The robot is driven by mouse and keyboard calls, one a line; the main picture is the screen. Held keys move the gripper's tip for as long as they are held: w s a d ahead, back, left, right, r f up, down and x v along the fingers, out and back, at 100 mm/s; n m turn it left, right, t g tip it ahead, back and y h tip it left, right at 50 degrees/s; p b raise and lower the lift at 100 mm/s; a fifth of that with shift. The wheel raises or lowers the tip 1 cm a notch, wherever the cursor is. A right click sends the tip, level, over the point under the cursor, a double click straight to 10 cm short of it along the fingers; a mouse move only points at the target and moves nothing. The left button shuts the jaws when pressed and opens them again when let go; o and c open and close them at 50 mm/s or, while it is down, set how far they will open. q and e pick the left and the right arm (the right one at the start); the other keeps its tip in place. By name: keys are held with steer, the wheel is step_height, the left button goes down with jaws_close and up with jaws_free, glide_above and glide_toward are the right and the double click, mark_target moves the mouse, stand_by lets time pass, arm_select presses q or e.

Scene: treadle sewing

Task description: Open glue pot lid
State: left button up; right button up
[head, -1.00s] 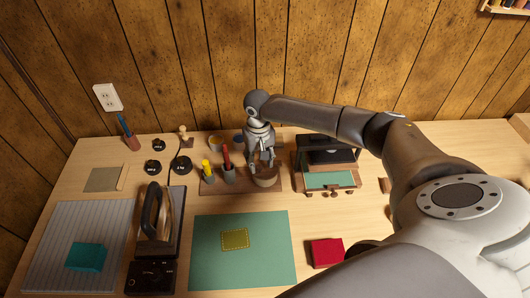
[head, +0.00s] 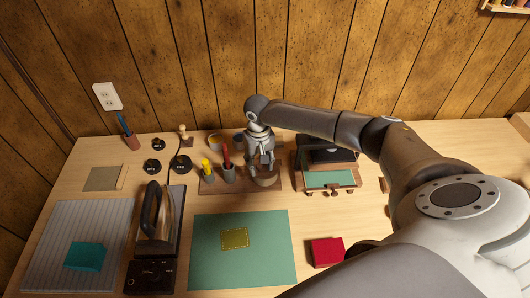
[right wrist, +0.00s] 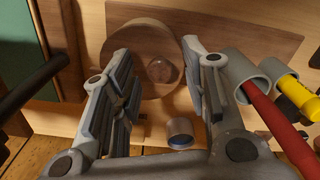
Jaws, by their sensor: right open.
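The glue pot (head: 265,182) stands at the right end of a brown wooden board, partly hidden by my right gripper (head: 262,166). In the right wrist view its round wooden lid (right wrist: 138,42) is on, with a small round knob (right wrist: 160,70) on top. My right gripper (right wrist: 157,52) is open above the lid, one finger to each side of the knob. The fingers look apart from the knob; whether they touch the lid I cannot tell. My left gripper is not in view.
Grey cups holding a red marker (head: 226,153) and a yellow one (head: 206,165) stand close left of the pot. A wooden stand with a green panel (head: 330,179) is close right. A green mat (head: 240,272) lies in front, with a red block (head: 327,252) beside it.

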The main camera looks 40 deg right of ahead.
steer(key=shift+f, duration=0.65)
steer(key=shift+r, duration=0.15)
steer(key=shift+p, duration=0.45)
steer(key=shift+c, duration=0.5)
steer(key=c, duration=0.6)
